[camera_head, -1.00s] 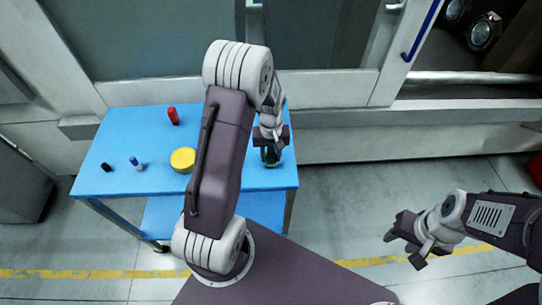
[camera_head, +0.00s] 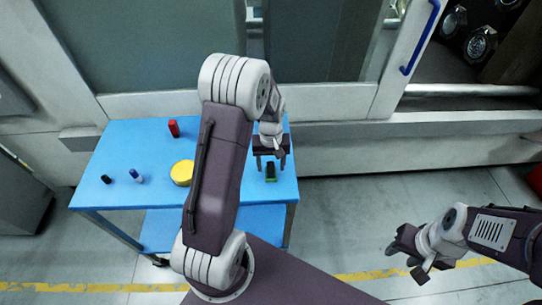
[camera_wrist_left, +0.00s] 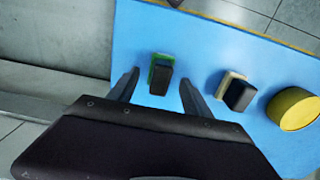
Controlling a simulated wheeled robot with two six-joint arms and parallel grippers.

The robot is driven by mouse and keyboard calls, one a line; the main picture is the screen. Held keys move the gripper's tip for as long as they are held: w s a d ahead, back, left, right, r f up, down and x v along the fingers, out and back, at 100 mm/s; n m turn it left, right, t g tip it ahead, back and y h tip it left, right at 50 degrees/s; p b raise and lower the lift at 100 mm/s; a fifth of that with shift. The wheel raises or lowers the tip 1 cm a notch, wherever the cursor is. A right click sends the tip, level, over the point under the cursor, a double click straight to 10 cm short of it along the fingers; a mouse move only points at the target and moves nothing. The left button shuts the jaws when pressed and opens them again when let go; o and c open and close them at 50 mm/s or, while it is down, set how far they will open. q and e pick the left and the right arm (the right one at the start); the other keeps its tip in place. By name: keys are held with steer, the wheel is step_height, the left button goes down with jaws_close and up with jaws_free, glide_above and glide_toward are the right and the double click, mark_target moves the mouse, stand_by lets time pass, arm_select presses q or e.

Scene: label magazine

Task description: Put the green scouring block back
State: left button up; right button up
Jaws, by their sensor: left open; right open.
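The green scouring block (camera_head: 271,173), dark on top with green showing at its edges, rests on the right part of the blue table (camera_head: 120,150). It also shows in the left wrist view (camera_wrist_left: 161,76). My left gripper (camera_head: 271,167) is open over it. In the left wrist view the two spread fingers (camera_wrist_left: 158,82) lie on either side of the block, with clear gaps, and do not touch it. My right gripper (camera_head: 405,258) is open and empty, off to the right of the table above the floor.
A yellow cylinder (camera_head: 182,172) and a black-and-cream block (camera_wrist_left: 237,91) stand beside the green block; my arm hides the latter in the head view. A red block (camera_head: 173,128), blue item (camera_head: 136,177) and black item (camera_head: 105,179) stand further left.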

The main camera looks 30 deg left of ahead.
mark_target(271, 166)
arm_select(q)
step_height(271, 166, up, 9)
steer(key=s+d+f+m, duration=0.1)
steer(key=s+d+m, duration=0.2)
steer(key=s, duration=0.3)
steer(key=s+d+f+m+t, duration=0.1)
steer(key=s+d+m, duration=0.2)
steer(key=s, duration=0.3)
steer(key=shift+s+d+f, duration=0.3)
steer(key=shift+d+f, duration=0.1)
steer(key=shift+d, duration=0.3)
